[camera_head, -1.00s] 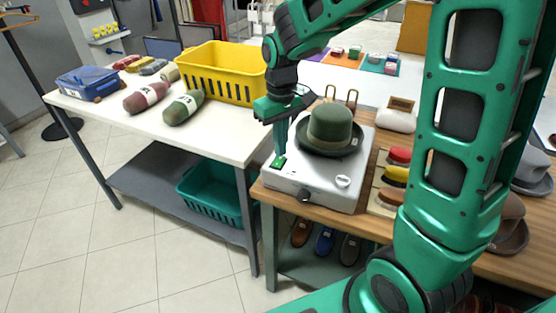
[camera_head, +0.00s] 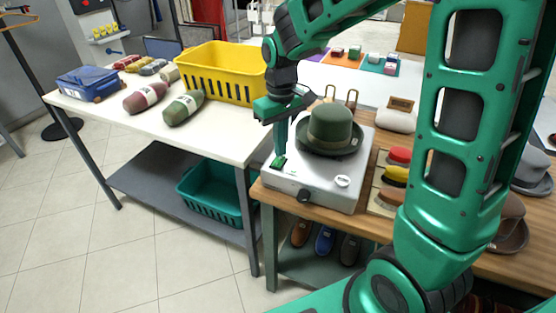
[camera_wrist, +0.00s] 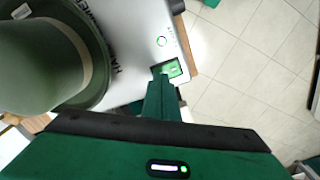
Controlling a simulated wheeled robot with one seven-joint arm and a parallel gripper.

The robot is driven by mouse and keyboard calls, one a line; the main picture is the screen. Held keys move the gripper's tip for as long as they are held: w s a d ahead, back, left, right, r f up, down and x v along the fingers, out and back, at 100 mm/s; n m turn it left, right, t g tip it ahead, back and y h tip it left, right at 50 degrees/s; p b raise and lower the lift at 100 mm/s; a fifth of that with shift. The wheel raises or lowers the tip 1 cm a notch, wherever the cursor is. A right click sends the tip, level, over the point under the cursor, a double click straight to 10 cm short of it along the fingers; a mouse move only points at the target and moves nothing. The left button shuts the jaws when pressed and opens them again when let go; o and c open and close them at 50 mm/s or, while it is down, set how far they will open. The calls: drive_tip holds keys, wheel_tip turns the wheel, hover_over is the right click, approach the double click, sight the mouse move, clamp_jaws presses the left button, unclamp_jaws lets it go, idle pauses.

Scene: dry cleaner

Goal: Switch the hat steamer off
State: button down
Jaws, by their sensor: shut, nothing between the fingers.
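The hat steamer (camera_head: 316,188) is a white box on the wooden bench, with a green felt hat (camera_head: 330,128) on top. Its green rocker switch (camera_head: 277,162) is at the left corner of the top face. In the wrist view the switch (camera_wrist: 174,69) looks lit green, with a small green-ringed dial (camera_wrist: 162,41) beyond it. My gripper (camera_head: 281,152) is shut and empty, pointing down. Its fingertips are at the switch and cover part of it; whether they touch it I cannot tell. A dark knob (camera_head: 304,196) is on the steamer's front.
Shoe brushes (camera_head: 396,174) stand to the right of the steamer. A white table (camera_head: 218,135) on the left holds a yellow basket (camera_head: 222,88) and wrapped rolls. Metal hooks (camera_head: 351,95) rise behind the hat. Tiled floor is clear in front left.

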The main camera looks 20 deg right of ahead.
drive_tip(key=shift+f, duration=0.7)
idle(0.3)
drive_tip(key=shift+r, duration=0.1)
wheel_tip(320, 180, up, 7)
idle(0.9)
idle(0.3)
drive_tip(key=s+d+r+m, duration=0.1)
drive_tip(key=s+d+m, duration=0.3)
drive_tip(key=s+d, duration=0.75)
drive_tip(key=s+d+f+m, duration=0.1)
drive_tip(key=s+d+m, duration=0.1)
drive_tip(key=s, duration=0.5)
drive_tip(key=s+d+f+m, duration=0.1)
drive_tip(key=s+d+m, duration=0.2)
drive_tip(key=s, duration=0.4)
drive_tip(key=shift+s+d+f, duration=0.2)
drive_tip(key=shift+s+d, duration=0.2)
drive_tip(key=shift+d, duration=0.15)
